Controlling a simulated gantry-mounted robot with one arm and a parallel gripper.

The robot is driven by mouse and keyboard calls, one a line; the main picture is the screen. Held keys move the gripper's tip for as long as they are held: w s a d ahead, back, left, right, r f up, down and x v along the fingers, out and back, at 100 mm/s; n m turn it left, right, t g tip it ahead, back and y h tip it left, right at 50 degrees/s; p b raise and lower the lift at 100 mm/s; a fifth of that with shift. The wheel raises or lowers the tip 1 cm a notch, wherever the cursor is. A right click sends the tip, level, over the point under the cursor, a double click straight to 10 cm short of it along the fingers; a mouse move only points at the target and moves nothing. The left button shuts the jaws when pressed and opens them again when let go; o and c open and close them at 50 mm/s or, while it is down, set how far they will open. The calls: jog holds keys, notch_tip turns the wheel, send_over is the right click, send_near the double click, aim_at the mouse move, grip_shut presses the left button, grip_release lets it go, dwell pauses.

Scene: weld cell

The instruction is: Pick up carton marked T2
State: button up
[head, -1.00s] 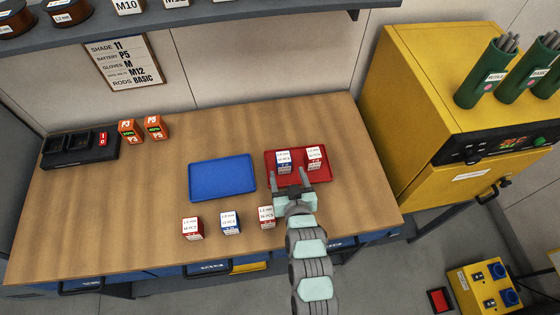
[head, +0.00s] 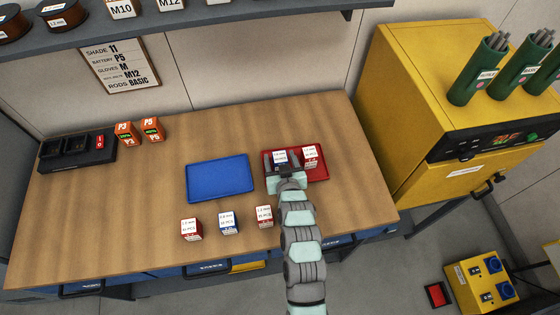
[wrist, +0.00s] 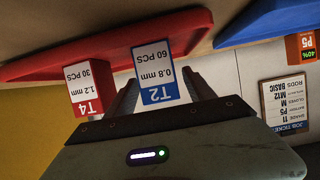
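The carton marked T2 (wrist: 158,80) is a white box with a blue band, labelled 0.8 mm, 60 PCS, in the wrist view. In the head view the T2 carton (head: 280,157) stands in the left part of the red tray (head: 322,175). My gripper (head: 283,160) is over the tray's left part, with its fingers on either side of this carton. In the wrist view my gripper (wrist: 162,88) appears open, with a slight gap beside the carton. The carton's lower part is hidden in the head view.
A red-banded carton marked T4 (wrist: 88,92) stands close beside T2 in the tray. A blue tray (head: 220,178) lies empty to the left. Three cartons, including a blue one (head: 228,223), stand along the front. Battery packs (head: 127,133) and a charger (head: 75,152) are at the back left.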

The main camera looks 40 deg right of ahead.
grip_shut()
dwell(0.5)
jog(key=shift+r, duration=0.2)
